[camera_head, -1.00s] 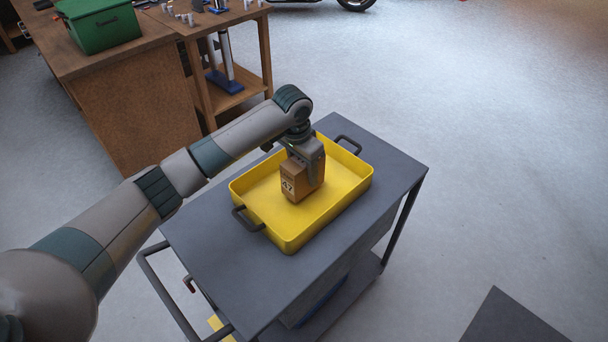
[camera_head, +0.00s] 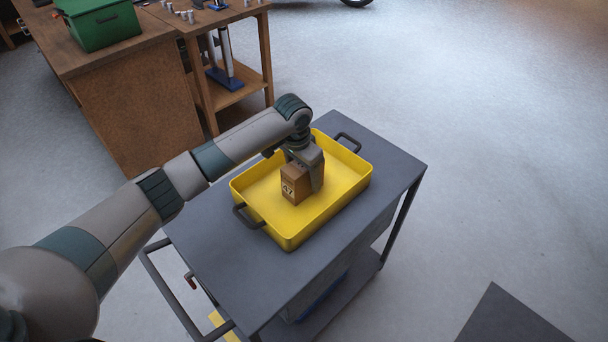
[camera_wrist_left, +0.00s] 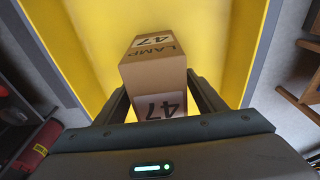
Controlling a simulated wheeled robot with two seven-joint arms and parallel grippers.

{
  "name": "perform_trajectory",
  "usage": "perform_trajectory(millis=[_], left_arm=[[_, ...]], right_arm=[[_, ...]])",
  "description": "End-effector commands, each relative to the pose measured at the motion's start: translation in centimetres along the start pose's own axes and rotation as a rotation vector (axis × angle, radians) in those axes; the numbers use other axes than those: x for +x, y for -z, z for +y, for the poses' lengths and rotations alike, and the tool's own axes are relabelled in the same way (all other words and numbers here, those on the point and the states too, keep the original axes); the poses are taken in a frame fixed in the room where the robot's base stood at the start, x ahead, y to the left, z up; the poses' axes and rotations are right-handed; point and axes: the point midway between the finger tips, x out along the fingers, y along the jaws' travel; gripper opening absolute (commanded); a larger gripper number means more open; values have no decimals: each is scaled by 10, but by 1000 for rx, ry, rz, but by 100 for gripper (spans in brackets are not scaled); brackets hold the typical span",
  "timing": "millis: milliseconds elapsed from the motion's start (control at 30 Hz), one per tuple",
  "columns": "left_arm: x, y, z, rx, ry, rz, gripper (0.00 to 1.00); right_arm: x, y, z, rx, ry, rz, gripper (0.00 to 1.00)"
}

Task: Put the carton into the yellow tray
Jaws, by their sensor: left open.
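The carton (camera_head: 293,186) is a small brown box marked 47, standing inside the yellow tray (camera_head: 290,236). In the left wrist view the carton (camera_wrist_left: 153,72) shows "LAMP 47" on it, with the yellow tray floor (camera_wrist_left: 212,35) behind it. My left gripper (camera_head: 312,180) reaches down into the tray at the carton. Its fingers (camera_wrist_left: 158,95) stand on either side of the carton and are open. The carton's far side is hidden by the gripper. My right gripper is not in view.
The tray has dark handles and sits on a grey cart (camera_head: 210,240) with a rail at its near left. A wooden bench (camera_head: 140,95) with a green box (camera_head: 100,22) stands at the back left. Open floor lies to the right.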

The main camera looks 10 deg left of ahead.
Motion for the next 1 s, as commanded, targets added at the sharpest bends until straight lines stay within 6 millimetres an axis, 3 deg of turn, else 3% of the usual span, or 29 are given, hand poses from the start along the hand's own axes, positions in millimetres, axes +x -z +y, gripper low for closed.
perform_trajectory(millis=[267, 800, 1000], left_arm=[[-15, 1, -1, 1, 0, 2, 64], [-102, 1, -1, 0, 1, 3, 64], [-119, 1, 0, 0, 0, 1, 64]], right_arm=[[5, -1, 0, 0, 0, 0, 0], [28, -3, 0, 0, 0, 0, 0], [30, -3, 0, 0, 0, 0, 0]])
